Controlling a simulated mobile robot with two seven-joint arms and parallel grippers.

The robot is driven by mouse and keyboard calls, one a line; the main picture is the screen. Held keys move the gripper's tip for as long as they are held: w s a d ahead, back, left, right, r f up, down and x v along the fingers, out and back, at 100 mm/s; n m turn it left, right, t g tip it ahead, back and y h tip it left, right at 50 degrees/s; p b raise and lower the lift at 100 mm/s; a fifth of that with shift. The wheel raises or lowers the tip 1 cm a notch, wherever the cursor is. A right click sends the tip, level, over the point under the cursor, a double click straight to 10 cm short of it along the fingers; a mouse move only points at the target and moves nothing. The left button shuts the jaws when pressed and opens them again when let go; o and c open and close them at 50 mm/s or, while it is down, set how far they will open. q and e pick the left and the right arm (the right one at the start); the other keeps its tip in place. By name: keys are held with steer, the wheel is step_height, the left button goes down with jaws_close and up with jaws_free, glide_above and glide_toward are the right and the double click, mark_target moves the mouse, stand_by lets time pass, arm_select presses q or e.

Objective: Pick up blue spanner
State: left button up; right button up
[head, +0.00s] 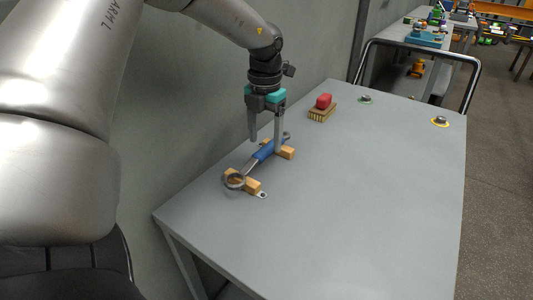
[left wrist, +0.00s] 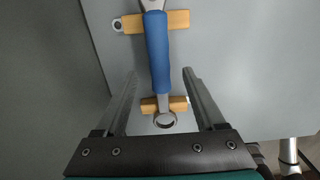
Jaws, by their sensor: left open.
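The blue spanner (head: 264,153) rests across two small wooden blocks on the grey table, near its left edge. It has a blue handle and metal ends, with a ring end toward the front left. My left gripper (head: 266,146) is open and points down just above the spanner. In the left wrist view the spanner's blue handle (left wrist: 157,52) runs up from between the fingers, and its ring end (left wrist: 165,119) shows between them (left wrist: 160,85). No contact between fingers and spanner is visible. My right gripper is not in view.
The wooden blocks (head: 249,183) stand on the grey table (head: 350,190). Two small round items, one green-edged (head: 366,99) and one yellow-edged (head: 441,122), sit farther back. A wall runs along the left; the table's front and right are clear.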

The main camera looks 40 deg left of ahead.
arm_select(q)
steer(key=shift+f+b, duration=0.3)
steer(key=shift+f, duration=1.15)
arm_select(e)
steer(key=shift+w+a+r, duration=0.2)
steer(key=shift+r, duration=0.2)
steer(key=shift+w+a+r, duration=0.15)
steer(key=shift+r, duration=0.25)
arm_select(q)
steer(key=shift+c, duration=0.2)
jaws_close()
steer(key=shift+r, duration=0.1)
